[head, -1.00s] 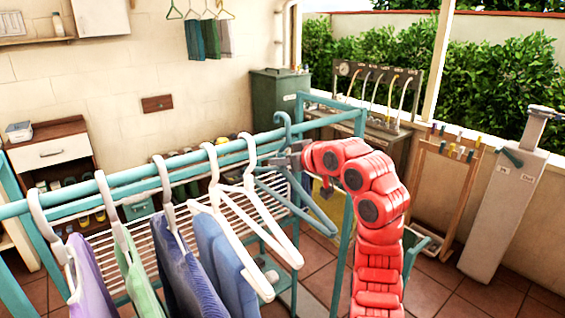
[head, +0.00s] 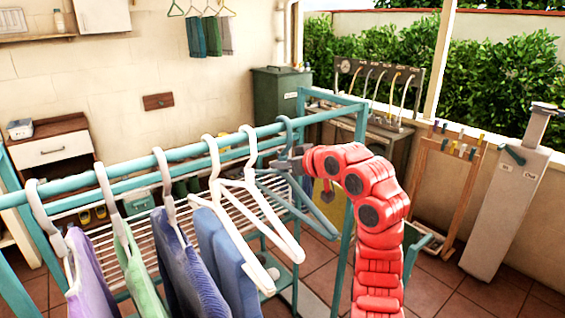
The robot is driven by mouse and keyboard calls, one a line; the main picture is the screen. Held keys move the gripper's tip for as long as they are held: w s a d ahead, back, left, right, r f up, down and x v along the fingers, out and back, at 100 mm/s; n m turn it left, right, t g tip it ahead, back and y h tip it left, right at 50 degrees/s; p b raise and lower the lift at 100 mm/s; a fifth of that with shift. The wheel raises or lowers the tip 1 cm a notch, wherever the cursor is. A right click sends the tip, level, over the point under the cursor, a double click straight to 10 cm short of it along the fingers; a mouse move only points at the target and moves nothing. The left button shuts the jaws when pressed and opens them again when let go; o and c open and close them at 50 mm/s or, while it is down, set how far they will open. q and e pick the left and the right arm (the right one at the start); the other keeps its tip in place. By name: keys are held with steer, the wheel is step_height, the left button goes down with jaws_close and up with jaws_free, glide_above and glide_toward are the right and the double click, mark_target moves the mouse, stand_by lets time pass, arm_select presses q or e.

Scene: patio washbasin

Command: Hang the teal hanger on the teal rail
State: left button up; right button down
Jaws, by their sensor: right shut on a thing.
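The teal hanger (head: 286,192) is at the right end of the row, with its hook at the teal rail (head: 190,167). The hook's top shows just over the rail and appears to sit around it; I cannot tell for sure whether it bears on it. My right gripper (head: 291,164) is shut on the hanger's neck, just below the rail. The hanger hangs roughly upright, and part of it is hidden by the gripper and the white hanger. My left gripper is not in view.
Two empty white hangers (head: 268,205) hang close to the left of the teal one. Several hangers with purple, green and blue clothes (head: 185,255) fill the rail further left. The rail is free to the right, up to the rack's end post (head: 350,190).

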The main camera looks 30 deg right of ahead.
steer(key=c, duration=0.7)
jaws_free()
steer(key=shift+c, duration=0.2)
steer(key=shift+s, duration=0.3)
steer(key=s, duration=0.3)
steer(key=s+p, duration=0.1)
steer(key=s, duration=0.3)
steer(key=s+d+p, duration=0.1)
steer(key=s, duration=0.2)
steer(key=shift+s+r, duration=0.2)
steer(key=shift+s, duration=0.15)
steer(key=shift+s+f+p, duration=0.15)
steer(key=shift+s+p, duration=0.15)
steer(key=shift+s, duration=0.1)
steer(key=shift+w, duration=0.1)
steer(key=shift+f, duration=0.1)
